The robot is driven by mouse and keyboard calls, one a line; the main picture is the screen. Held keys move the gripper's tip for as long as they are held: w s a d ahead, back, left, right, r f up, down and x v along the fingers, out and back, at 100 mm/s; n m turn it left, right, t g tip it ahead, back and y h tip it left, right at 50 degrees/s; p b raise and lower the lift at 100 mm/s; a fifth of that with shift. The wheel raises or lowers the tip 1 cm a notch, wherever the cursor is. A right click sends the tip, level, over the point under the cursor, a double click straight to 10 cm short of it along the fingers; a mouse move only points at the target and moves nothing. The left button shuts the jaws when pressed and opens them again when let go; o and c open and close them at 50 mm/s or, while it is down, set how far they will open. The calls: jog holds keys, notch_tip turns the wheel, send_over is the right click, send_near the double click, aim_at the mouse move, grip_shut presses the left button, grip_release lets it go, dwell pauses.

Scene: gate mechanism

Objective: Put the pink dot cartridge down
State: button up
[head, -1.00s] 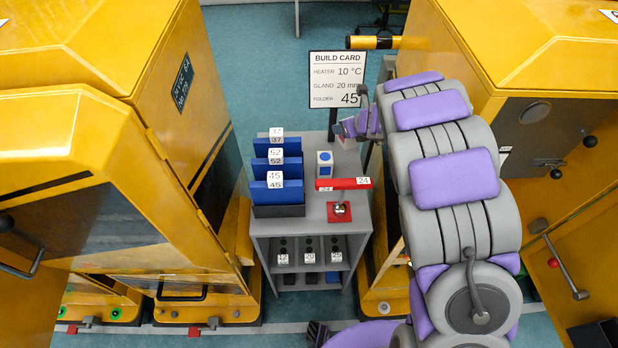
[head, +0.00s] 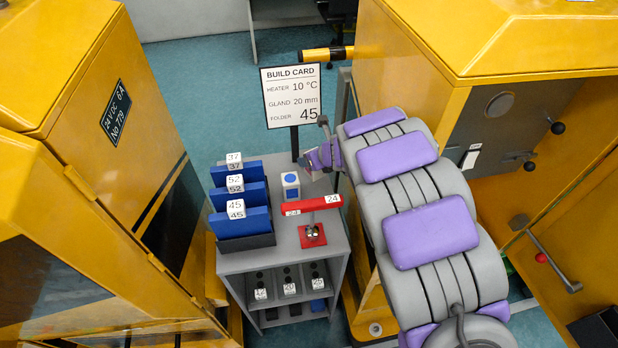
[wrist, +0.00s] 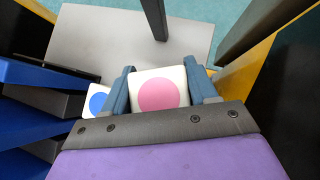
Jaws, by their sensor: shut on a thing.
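The pink dot cartridge (wrist: 158,93), a white block with a pink circle on its face, is between my gripper's two blue-grey fingers in the wrist view. My gripper (wrist: 160,76) is shut on it. In the head view my gripper (head: 320,158) is at the back right of the grey stand's top (head: 270,240). The cartridge is mostly hidden there by the gripper. I cannot tell whether it touches the stand. A white blue dot cartridge (head: 291,186) stands on the stand top, left of my gripper; it also shows in the wrist view (wrist: 97,102).
Blue numbered folders (head: 238,200) stand in a rack on the stand's left. A red bar (head: 311,205) marked 24 is at its right front. The build card (head: 292,97) on its post stands behind. Yellow machines (head: 60,90) flank both sides. Bare stand top shows beyond the cartridges.

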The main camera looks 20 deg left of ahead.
jog(key=shift+a+f+b, duration=0.2)
jog(key=shift+f+b, duration=0.1)
jog(key=shift+f, duration=0.55)
notch_tip(320, 180, down, 3)
jog(key=shift+a+r+b, duration=0.1)
jog(key=shift+r+b, duration=0.05)
jog(key=shift+b, duration=0.5)
jog(key=shift+f, duration=0.35)
jog(key=shift+f, duration=0.1)
jog(key=o, duration=1)
